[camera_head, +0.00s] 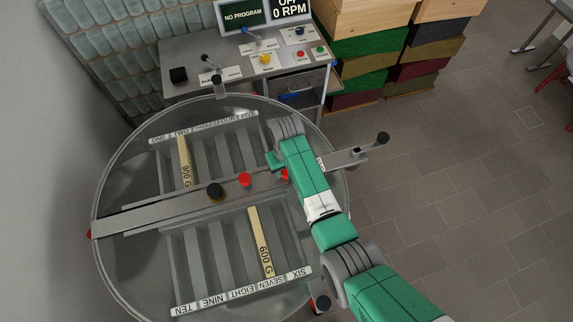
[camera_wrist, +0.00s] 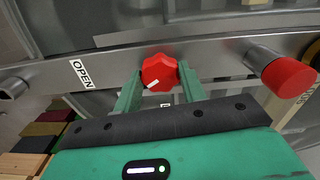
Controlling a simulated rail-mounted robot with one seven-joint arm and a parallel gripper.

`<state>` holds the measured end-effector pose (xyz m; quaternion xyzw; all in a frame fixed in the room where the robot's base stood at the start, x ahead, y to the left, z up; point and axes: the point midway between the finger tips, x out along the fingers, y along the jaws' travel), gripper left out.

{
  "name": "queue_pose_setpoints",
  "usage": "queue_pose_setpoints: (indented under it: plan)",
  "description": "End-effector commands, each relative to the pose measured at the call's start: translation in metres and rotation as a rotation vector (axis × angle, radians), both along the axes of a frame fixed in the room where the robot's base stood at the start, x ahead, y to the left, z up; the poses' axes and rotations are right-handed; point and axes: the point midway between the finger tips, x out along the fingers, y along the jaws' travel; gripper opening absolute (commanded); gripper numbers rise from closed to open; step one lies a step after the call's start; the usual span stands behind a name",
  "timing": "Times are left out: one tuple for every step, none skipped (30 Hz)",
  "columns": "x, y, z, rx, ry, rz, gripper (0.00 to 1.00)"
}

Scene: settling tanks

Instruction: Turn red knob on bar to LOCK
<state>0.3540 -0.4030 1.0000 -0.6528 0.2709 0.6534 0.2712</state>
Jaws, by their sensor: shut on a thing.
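The red lobed knob (camera_wrist: 158,72) sits on the metal bar (camera_wrist: 215,47) between the green fingers of my gripper (camera_wrist: 160,75), which is shut on it. A white mark on the knob points toward the lower left. An OPEN label (camera_wrist: 82,73) is on the bar to its left. A label below the knob is almost wholly hidden by my gripper, and I cannot read LOCK. In the head view, the bar (camera_head: 150,211) crosses the round tank, and the red knob (camera_head: 285,173) is mostly hidden by my arm.
A red cylindrical handle (camera_wrist: 288,77) stands close on the right in the wrist view. A black knob (camera_head: 215,191) is farther along the bar. Below the bar are racks with plates, including a 600 G bar (camera_head: 262,243). A control bench (camera_head: 200,50) and stacked coloured boxes (camera_head: 360,55) stand behind.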

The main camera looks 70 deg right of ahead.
Motion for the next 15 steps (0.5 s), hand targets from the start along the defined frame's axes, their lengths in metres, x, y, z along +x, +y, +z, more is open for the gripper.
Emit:
queue_pose_setpoints:
  plan:
    - [0.0005, -0.0004, 0.0027, -0.001, -0.001, 0.042, 0.18]
    - [0.0006, -0.0004, 0.0028, -0.001, -0.001, 0.071, 0.18]
    - [0.0006, -0.0005, 0.0027, -0.001, -0.001, 0.109, 0.18]
    - [0.0006, -0.0005, 0.0027, -0.001, -0.002, 0.138, 0.18]
    - [0.0006, -0.0004, 0.0026, -0.001, -0.001, 0.166, 0.18]
    - [0.0006, -0.0003, 0.0024, -0.001, -0.001, 0.205, 0.18]
    - [0.0005, -0.0002, 0.0023, -0.001, -0.001, 0.233, 0.18]
    - [0.0005, -0.0002, 0.0023, -0.001, -0.001, 0.261, 0.18]
    - [0.0006, -0.0003, 0.0023, -0.001, -0.001, 0.3, 0.18]
    - [0.0006, -0.0004, 0.0024, -0.001, -0.002, 0.328, 0.18]
    - [0.0007, -0.0004, 0.0024, -0.002, -0.001, 0.356, 0.18]
    - [0.0007, -0.0006, 0.0023, -0.002, -0.001, 0.395, 0.18]
    - [0.0007, -0.0006, 0.0022, -0.002, -0.001, 0.423, 0.18]
    - [0.0006, -0.0005, 0.0021, -0.002, -0.001, 0.451, 0.18]
    - [0.0006, -0.0004, 0.002, -0.001, -0.002, 0.49, 0.18]
